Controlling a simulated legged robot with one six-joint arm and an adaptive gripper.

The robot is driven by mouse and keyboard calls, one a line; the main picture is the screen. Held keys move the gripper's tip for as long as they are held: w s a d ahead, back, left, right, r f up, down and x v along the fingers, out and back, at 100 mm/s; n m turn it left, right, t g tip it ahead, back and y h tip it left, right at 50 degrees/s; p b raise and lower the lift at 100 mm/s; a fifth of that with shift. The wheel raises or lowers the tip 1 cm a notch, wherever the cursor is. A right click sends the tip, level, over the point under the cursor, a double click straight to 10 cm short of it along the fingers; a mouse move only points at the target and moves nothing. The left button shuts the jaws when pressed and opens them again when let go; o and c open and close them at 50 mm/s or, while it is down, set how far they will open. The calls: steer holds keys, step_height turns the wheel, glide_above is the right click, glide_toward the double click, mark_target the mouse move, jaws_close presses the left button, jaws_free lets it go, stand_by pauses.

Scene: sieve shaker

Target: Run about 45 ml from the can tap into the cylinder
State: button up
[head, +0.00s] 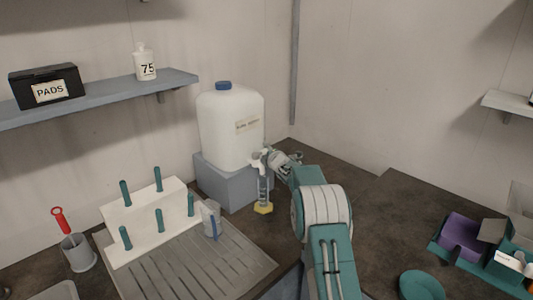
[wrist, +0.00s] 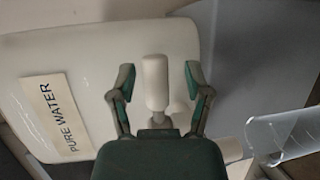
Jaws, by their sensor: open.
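The white can (head: 230,130) with a blue cap stands on a grey block; its PURE WATER label shows in the wrist view (wrist: 58,112). The can's tap (head: 259,158) is at its lower right front. My gripper (wrist: 157,82) is open, with one finger on each side of the white tap handle (wrist: 156,85); no finger contact is clear. In the head view my gripper (head: 280,158) is right beside the tap. The clear cylinder (head: 263,190) with a yellow base (head: 264,208) stands upright under the tap. Its clear wall also shows in the wrist view (wrist: 285,135). I cannot make out any liquid level.
A grey block (head: 228,188) carries the can. A teal tray (head: 470,262) of items is at the right. The dark counter right of my arm is partly clear.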

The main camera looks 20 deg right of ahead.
steer(key=shift+a, duration=0.1)
steer(key=shift+s+r, duration=0.1)
steer(key=shift+s, duration=0.15)
steer(key=s+r, duration=0.1)
steer(key=s, duration=1)
steer(key=shift+d+r, duration=0.2)
steer(key=shift+d, duration=0.2)
steer(key=shift+s, duration=0.15)
